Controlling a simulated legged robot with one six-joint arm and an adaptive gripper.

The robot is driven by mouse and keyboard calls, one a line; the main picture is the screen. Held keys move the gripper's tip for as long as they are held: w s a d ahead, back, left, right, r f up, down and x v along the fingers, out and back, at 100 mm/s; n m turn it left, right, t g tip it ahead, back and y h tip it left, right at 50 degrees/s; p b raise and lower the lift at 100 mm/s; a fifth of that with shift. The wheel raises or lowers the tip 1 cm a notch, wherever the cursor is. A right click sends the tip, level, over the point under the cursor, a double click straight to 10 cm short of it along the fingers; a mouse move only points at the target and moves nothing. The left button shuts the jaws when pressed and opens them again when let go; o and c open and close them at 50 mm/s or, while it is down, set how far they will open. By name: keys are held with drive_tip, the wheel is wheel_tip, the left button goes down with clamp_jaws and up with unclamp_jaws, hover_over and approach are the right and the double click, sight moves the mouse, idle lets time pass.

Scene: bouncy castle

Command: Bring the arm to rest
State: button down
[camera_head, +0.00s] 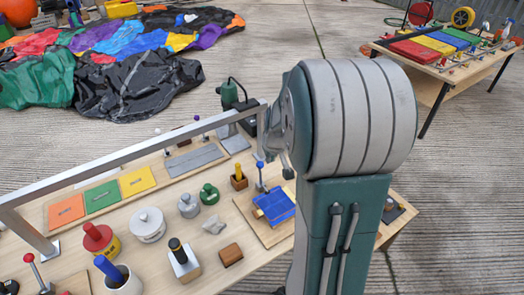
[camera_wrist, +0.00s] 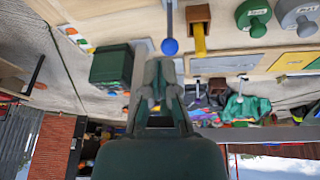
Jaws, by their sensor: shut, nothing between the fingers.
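My gripper (camera_wrist: 160,66) points up the middle of the wrist view, which looks upside down. Its two fingers are together with nothing between them. In the head view my arm's large grey and green joint covers most of the gripper; only a small part shows at the joint's left side, above the workbench (camera_head: 262,275). A blue ball on a thin rod (camera_wrist: 169,46) appears just beyond the fingertips in the wrist view. I cannot tell how far apart they are.
A second table (camera_head: 430,88) with coloured panels stands at the right back. Crumpled coloured fabric (camera_head: 125,50) lies on the concrete floor.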

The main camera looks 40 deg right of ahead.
drive_tip(key=s+a+r+n+t, duration=0.1)
drive_tip(key=s+a+r, duration=0.2)
drive_tip(key=a+r, duration=0.35)
drive_tip(key=s+a+r, duration=0.3)
drive_tip(key=a+r, duration=0.2)
drive_tip(key=a, duration=0.3)
drive_tip(key=s+a+r+n+y, duration=0.1)
drive_tip(key=s+a+r, duration=0.2)
drive_tip(key=s+a, duration=0.5)
drive_tip(key=s, duration=0.3)
drive_tip(key=shift+s+t, duration=0.2)
drive_tip(key=shift+t, duration=0.2)
